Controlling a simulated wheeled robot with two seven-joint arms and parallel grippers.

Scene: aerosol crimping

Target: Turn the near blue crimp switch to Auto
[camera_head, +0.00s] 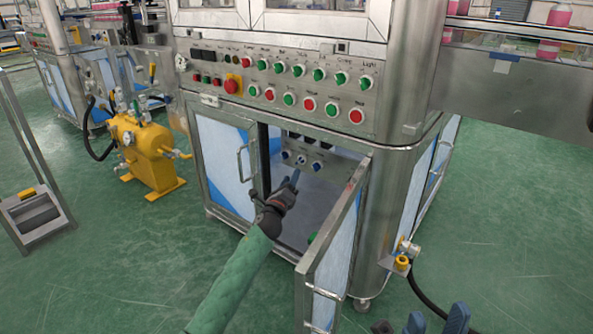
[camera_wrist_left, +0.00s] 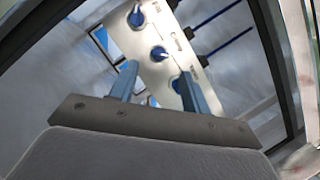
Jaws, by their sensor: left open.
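A small panel (camera_wrist_left: 140,40) inside the open cabinet carries three blue switches in a row. In the left wrist view they are the upper (camera_wrist_left: 136,17), the middle (camera_wrist_left: 158,53) and the lower (camera_wrist_left: 178,84), partly behind a finger. The head view shows them small: left (camera_head: 286,155), middle (camera_head: 301,160), right (camera_head: 317,166). I cannot read the labels or tell which is set to Auto. My left gripper (camera_head: 294,178) is open and empty in front of the panel; its two blue fingers (camera_wrist_left: 157,72) frame the middle switch. Contact is unclear. My right gripper (camera_head: 437,320) is open at the bottom edge.
The cabinet door (camera_head: 335,255) stands open right of my left arm. Its frame surrounds the opening closely. Above is a control panel (camera_head: 325,95) with green and red buttons. A valve fitting (camera_head: 405,252) juts out at the right corner.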

